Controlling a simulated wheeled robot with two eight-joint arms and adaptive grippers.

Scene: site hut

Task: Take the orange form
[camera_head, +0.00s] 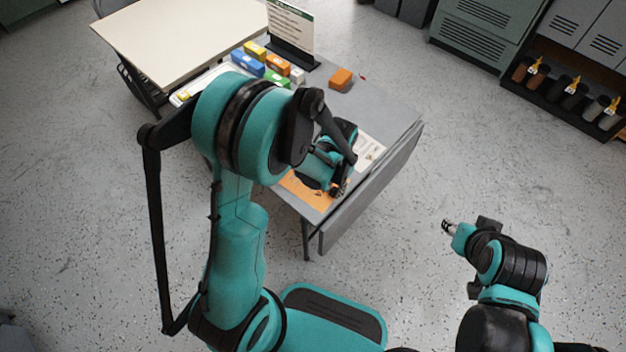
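The orange form (305,192) is a flat orange sheet at the near end of the grey table (390,108). My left arm covers part of it. My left gripper (338,190) is at the sheet's right side, low over the table by its near edge. Its fingertips are small and dark here, and I cannot tell whether they are open, or whether they touch the sheet. My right gripper (448,227) is over the floor, to the right of the table and apart from it. Its finger opening is too small to read.
A white printed sheet (368,150) lies just behind my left gripper. An orange block (341,78), several coloured boxes (248,62) and a sign (291,28) stand farther back. A cream-topped table (175,35) adjoins at left. Floor at right is clear up to the lockers (475,40).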

